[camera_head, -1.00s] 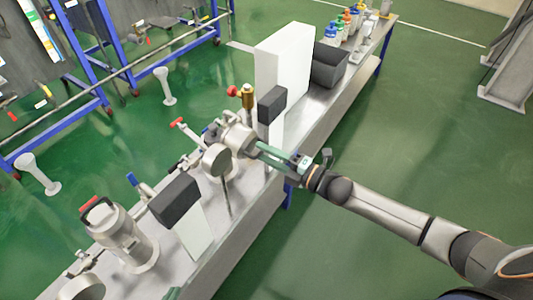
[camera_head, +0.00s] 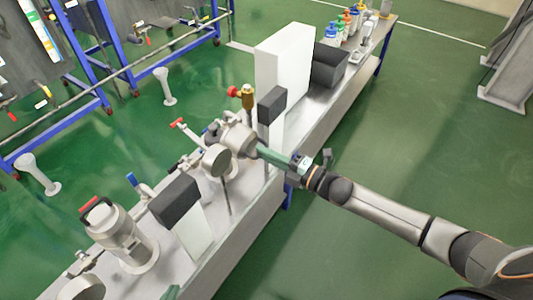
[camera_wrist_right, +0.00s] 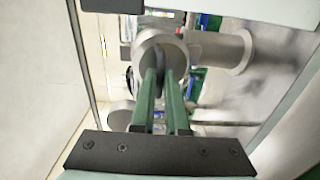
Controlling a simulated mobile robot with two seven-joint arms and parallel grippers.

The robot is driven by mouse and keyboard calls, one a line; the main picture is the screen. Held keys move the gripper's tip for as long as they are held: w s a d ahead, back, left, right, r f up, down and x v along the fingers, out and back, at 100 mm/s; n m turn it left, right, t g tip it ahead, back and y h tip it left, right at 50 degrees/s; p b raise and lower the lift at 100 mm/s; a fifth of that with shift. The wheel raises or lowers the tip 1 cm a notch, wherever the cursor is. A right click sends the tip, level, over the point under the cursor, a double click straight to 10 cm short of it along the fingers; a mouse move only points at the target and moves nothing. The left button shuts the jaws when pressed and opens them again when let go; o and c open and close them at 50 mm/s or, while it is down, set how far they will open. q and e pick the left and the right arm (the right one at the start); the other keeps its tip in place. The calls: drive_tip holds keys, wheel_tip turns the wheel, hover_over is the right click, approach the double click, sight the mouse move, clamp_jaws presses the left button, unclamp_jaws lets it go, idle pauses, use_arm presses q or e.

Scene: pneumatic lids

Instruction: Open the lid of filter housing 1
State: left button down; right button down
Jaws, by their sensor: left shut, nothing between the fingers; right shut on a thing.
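A grey metal filter housing (camera_head: 238,139) stands at the middle of the bench in the head view, its round end facing my right gripper. My right gripper (camera_head: 262,151) reaches in from the right with its green fingers at that end. In the right wrist view the fingers (camera_wrist_right: 164,82) are shut on a dark, narrow part, apparently the lid handle, in front of the round grey lid (camera_wrist_right: 150,47); they hide most of it. A second housing (camera_head: 118,236) with a red and black handle stands upright at the lower left. Only a green tip of my left gripper (camera_head: 171,293) shows at the bottom edge.
Round gauges (camera_head: 217,161) and a dark grey box (camera_head: 175,200) on a white panel stand close to the housings. A tall white cabinet (camera_head: 284,65), a dark bin (camera_head: 329,66) and several bottles stand further back.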

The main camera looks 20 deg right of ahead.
sight(251, 137)
use_arm(q)
drive_tip(key=shift+s+f, duration=0.15)
drive_tip(key=shift+s, duration=0.1)
idle(0.5)
